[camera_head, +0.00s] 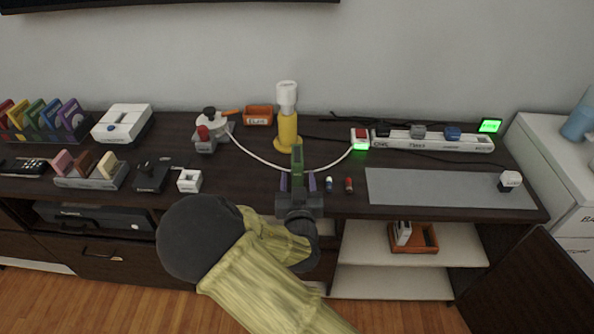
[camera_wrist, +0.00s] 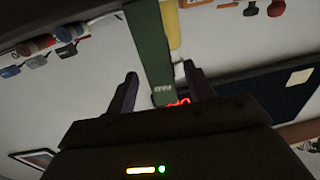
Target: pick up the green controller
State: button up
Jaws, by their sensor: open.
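A green upright bar, which looks like the green controller (camera_head: 297,158), stands at the middle of the dark cabinet top, in front of the yellow and white lamp-like object. In the wrist view the green controller (camera_wrist: 150,45) runs down between the two fingers, with faint lettering near its end. My gripper (camera_head: 298,182) is open, with one purple-grey finger on each side of it. In the wrist view my gripper (camera_wrist: 161,84) shows a gap between each finger and the green bar. The controller's lower part is hidden by my gripper in the head view.
The yellow and white object (camera_head: 287,125) stands close behind. Two small capsule-like items (camera_head: 349,185) lie just right of my gripper. A grey mat (camera_head: 430,188) gives mostly clear room at right.

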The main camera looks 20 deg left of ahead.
jog(key=shift+w, duration=0.1)
jog(key=x, duration=0.5)
jog(key=shift+a+f, duration=0.1)
jog(key=shift+f, duration=0.2)
dwell(0.3)
grip_shut()
